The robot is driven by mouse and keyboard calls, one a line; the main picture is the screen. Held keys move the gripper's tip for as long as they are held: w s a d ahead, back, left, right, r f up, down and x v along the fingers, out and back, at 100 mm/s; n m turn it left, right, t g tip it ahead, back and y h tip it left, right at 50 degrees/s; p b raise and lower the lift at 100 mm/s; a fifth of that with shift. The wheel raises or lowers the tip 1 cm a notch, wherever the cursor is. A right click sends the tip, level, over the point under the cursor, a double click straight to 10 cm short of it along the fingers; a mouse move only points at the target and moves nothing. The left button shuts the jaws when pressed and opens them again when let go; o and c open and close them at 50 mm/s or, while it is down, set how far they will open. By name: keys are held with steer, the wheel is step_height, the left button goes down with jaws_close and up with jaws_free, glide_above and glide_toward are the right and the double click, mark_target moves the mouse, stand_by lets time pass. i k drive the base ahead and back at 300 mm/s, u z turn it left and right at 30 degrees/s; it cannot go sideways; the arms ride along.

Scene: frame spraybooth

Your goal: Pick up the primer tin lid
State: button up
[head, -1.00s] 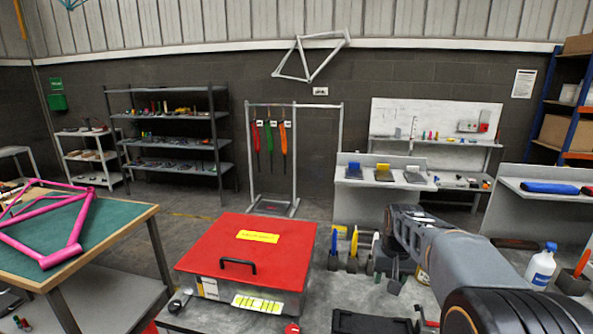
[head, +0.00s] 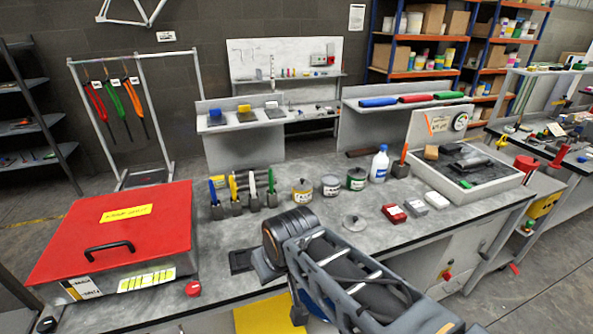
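A round grey lid (head: 354,223) with a small raised middle lies flat on the grey bench (head: 440,205), right of my dark arm joint. I take it for the primer tin lid; no label on it is readable. Behind it stand a tin with a yellow label (head: 302,191), a grey tin (head: 331,186) and a tin with a green label (head: 356,179). Which is the primer tin I cannot tell. My arm reaches in from the lower right across the bench's front. My gripper's fingers do not show. Nothing is seen touching the lid.
A red-lidded box (head: 125,225) fills the bench's left. Upright tools in holders (head: 243,195) stand left of the tins.

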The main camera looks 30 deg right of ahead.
mark_target(353, 221)
steer(key=z, duration=1.35)
